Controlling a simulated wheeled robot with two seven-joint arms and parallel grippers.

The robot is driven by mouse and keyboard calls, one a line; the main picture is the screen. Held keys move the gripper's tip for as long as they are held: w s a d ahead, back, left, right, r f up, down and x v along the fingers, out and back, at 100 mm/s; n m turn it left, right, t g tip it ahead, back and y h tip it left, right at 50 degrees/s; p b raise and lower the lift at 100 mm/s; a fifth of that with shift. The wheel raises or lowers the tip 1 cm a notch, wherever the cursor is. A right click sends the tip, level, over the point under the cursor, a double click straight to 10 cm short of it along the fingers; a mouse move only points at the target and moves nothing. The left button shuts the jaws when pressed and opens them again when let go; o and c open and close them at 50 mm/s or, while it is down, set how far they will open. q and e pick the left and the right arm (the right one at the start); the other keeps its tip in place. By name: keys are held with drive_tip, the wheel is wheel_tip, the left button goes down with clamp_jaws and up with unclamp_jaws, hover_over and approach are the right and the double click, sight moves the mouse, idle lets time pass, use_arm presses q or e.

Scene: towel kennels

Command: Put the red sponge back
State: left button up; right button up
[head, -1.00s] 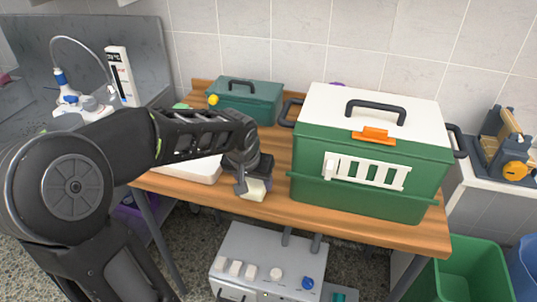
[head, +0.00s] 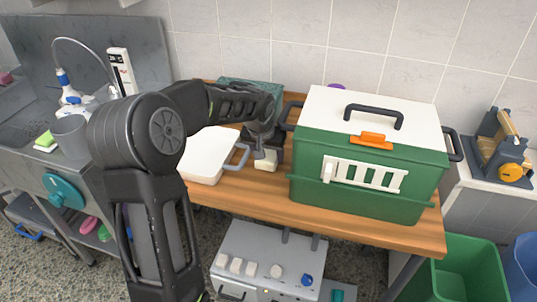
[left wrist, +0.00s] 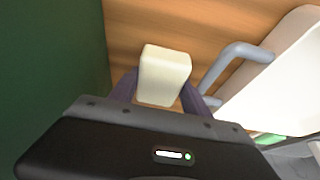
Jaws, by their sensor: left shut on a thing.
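My left gripper (head: 264,150) points down over the wooden table, between the white tray and the green carrier. It is shut on a cream-coloured block (head: 266,164), which also shows between the fingers in the left wrist view (left wrist: 164,75). I cannot tell whether the block touches the table. I cannot clearly identify a red sponge. A small pinkish-red thing (head: 5,77) lies at the far left by the sink, cut by the picture edge. A pink thing (head: 88,225) lies low under the sink. My right gripper is not in view.
The large green carrier (head: 365,205) with a white lid stands close right of my gripper. The white tray (head: 207,150) with a grey handle lies to its left. A teal box (head: 245,88) is behind. A green-and-white sponge (head: 45,141) and grey cup (head: 70,132) stand by the sink.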

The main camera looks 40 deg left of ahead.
use_arm(q)
drive_tip(key=shift+w+a+f, duration=0.1)
drive_tip(key=shift+w+f, duration=0.15)
drive_tip(key=shift+f, duration=0.45)
drive_tip(key=shift+f, duration=0.2)
drive_tip(key=o, duration=0.9)
drive_tip(key=shift+o, duration=0.2)
